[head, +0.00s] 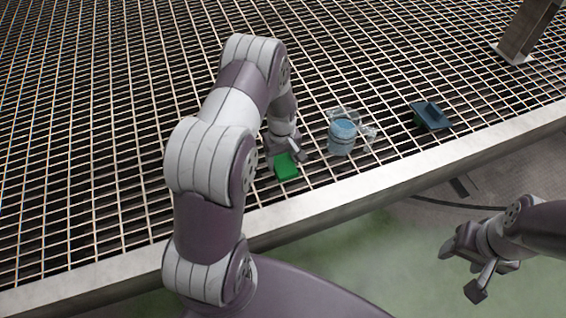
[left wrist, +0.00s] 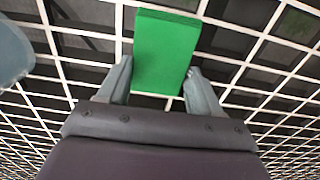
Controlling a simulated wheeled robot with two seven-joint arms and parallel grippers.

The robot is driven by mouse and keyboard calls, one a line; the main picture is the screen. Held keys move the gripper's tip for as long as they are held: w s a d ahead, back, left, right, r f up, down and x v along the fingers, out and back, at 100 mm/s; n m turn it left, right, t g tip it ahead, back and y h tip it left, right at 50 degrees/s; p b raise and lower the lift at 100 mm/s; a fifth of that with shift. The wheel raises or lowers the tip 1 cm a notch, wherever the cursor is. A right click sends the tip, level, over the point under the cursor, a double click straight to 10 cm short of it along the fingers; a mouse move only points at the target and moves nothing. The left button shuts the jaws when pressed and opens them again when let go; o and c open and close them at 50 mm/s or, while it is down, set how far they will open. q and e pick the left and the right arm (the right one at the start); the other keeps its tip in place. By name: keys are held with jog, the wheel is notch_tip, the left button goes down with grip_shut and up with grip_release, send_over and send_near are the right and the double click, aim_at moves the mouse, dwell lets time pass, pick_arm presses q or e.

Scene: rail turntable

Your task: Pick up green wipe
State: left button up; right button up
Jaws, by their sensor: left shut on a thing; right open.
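The green wipe (head: 286,168) is a flat green block at the metal grating, left of a clear tub in the head view. It fills the top middle of the left wrist view (left wrist: 165,50). My left gripper (head: 284,156) is shut on the wipe, with one finger on each side of it in the left wrist view (left wrist: 158,85). I cannot tell whether the wipe touches the grating or is just above it. My right gripper (head: 465,268) is open and empty at the lower right, in front of the grating's edge.
A clear tub with blue contents (head: 342,136) stands right of the wipe. A dark teal tool with a handle (head: 431,116) lies further right on the grating (head: 110,110). A metal post (head: 522,35) stands at the top right. A pale metal edge beam (head: 400,190) borders the grating.

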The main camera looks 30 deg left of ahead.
aim_at(282, 161)
pick_arm(q)
notch_tip(282, 161, up, 4)
jog(key=p, duration=0.3)
jog(key=shift+r, duration=0.2)
jog(key=w+d+r+p, duration=0.3)
jog(key=d+r, duration=0.3)
jog(key=d, duration=0.5)
jog(key=shift+w+r+p, duration=0.3)
jog(key=shift+w+p, duration=0.05)
jog(key=shift+p, duration=0.1)
